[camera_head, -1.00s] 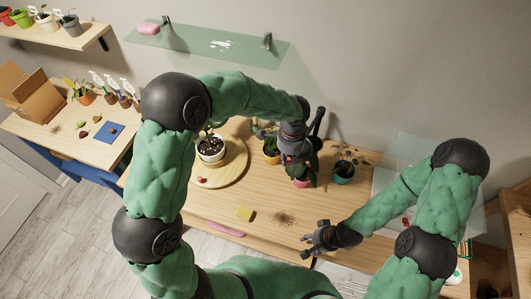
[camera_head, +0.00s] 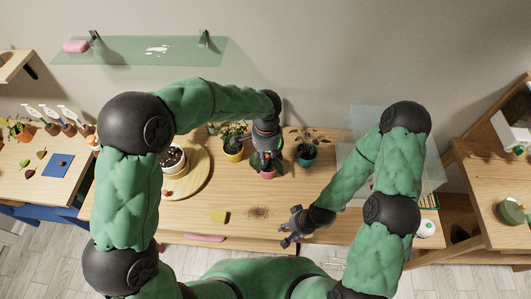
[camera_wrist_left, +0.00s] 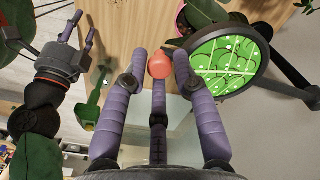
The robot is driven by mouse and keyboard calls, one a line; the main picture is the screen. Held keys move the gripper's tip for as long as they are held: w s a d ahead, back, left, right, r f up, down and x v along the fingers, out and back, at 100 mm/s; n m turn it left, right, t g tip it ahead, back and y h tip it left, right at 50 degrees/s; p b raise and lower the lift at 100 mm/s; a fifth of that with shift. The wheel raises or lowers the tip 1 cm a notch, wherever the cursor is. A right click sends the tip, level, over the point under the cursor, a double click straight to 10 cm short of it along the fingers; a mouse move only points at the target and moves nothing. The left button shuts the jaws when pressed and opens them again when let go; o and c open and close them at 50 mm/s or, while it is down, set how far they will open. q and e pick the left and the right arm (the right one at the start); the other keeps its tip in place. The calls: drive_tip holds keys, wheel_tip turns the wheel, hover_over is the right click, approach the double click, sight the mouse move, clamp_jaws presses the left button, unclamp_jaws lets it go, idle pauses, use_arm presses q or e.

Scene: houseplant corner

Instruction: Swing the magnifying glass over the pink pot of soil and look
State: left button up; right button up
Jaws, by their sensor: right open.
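The magnifying glass (camera_wrist_left: 231,64) is right of the fingers there, a dark round frame whose lens shows bright green with pale lines and dots. A pink edge of the pot (camera_wrist_left: 182,20) shows beside the frame. My right gripper (camera_head: 292,226) is open and empty near the table's front edge.
A yellow pot (camera_head: 233,155) and a teal pot (camera_head: 305,155) flank the pink pot. A white pot (camera_head: 173,160) stands on a round board. A glass shelf (camera_head: 130,51) is above.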

use_arm(q)
drive_tip(key=shift+o, duration=0.4)
drive_tip(key=shift+r, duration=0.55)
wheel_tip(320, 180, up, 11)
drive_tip(key=shift+f, duration=0.1)
idle(2.3)
